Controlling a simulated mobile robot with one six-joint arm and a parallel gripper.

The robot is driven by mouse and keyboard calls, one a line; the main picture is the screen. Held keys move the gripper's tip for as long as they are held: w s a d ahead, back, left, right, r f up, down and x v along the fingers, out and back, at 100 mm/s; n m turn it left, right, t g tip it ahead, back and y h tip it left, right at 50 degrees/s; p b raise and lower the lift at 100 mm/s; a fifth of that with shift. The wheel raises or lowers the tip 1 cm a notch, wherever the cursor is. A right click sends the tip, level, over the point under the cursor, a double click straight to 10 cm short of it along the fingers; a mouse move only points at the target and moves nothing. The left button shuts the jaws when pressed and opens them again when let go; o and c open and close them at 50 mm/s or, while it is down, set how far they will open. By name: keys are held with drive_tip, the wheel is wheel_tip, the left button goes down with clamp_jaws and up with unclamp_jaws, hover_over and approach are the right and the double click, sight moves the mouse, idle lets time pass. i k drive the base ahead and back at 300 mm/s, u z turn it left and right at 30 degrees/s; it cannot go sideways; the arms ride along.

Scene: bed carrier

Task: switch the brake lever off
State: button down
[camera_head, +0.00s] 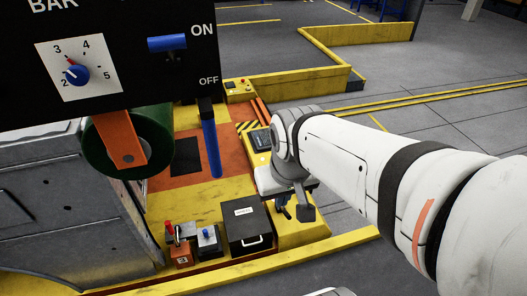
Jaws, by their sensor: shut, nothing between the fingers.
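A black panel (110,60) at the upper left carries the words ON and OFF. A blue handle (167,42) sits level with ON. A long blue lever (211,148) hangs below the OFF label, its black upper part against the panel. I cannot tell which of these is the brake lever. Low in front, a small box has a short red lever (168,228), and the box beside it has a blue knob (207,233). My gripper (296,212) points down, shut and empty, right of the long blue lever and apart from all of these.
The panel has a dial with a blue knob (77,75). A green roller (152,140) with an orange arm stands below it. A black drawer box (247,229) lies left of my gripper. Yellow kerbs (290,85) edge the platform. Grey floor at the right is clear.

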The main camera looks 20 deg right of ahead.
sight(288, 216)
drive_tip(key=u, duration=0.05)
drive_tip(key=k, duration=0.6)
drive_tip(key=z, duration=0.15)
drive_tip(key=i, duration=0.95)
drive_tip(key=z, duration=0.55)
drive_tip(key=k, duration=0.8)
drive_tip(key=z, duration=0.1)
drive_tip(key=i, duration=0.85)
drive_tip(key=u, duration=0.1)
